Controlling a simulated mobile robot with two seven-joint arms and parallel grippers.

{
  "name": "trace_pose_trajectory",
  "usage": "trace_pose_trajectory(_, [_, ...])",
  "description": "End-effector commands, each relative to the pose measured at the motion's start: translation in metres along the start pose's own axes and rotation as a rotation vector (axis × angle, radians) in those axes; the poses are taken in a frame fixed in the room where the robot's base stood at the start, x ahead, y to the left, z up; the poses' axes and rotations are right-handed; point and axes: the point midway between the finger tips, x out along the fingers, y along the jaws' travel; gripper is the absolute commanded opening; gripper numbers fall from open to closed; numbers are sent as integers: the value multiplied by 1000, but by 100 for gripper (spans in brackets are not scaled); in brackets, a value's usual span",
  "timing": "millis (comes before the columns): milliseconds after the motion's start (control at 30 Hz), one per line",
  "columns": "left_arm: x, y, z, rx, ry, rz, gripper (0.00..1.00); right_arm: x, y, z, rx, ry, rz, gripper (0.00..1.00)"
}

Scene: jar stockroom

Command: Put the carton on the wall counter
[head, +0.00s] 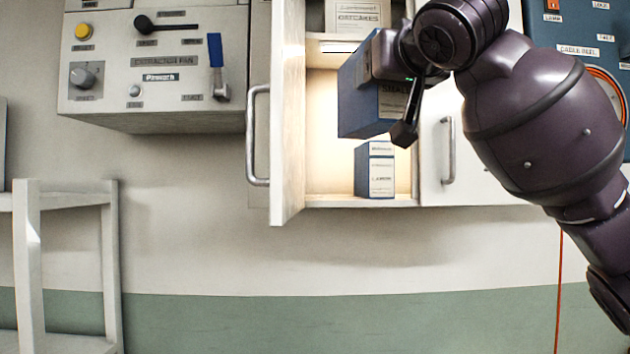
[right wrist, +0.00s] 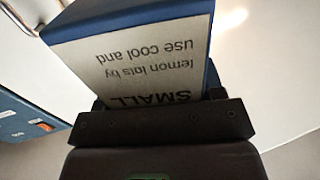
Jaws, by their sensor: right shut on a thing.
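A blue carton (head: 357,108) with a white label is held in front of the open wall cupboard. My right gripper (head: 390,98), on the arm coming in from the right, is shut on it. In the right wrist view the carton (right wrist: 140,50) fills the space beyond the jaws, and its label reads "SMALL" upside down. A smaller blue and white carton (head: 375,172) stands upright on the cupboard's lower shelf, below and behind the held one. I cannot make out a wall counter in these views. My left gripper is not in view.
The cupboard door (head: 288,120) stands open towards me, left of the held carton. An oatcakes box (head: 358,14) stands on the upper shelf. A closed door with a handle (head: 447,150) is at right. A control panel (head: 155,65) and a pale rack (head: 28,265) are at left.

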Motion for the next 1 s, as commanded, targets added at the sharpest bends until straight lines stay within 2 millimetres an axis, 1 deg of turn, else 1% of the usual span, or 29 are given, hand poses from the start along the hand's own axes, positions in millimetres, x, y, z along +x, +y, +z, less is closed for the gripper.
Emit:
trace_pose_trajectory(33, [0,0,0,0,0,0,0,5,1,17,0,-2,-7,27])
trace_pose_trajectory(100, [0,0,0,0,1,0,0,10,2,39,0,-2,-12,27])
trace_pose_trajectory(167, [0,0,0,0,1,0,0,14,3,58,-1,-1,-16,27])
trace_pose_trajectory(200, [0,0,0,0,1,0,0,17,4,70,0,-3,-18,27])
trace_pose_trajectory(433, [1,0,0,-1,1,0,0,26,11,142,1,-3,-22,27])
trace_pose_trajectory(700, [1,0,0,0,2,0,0,27,21,223,2,-3,-12,27])
trace_pose_trajectory(1000, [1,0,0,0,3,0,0,18,34,309,2,-3,18,27])
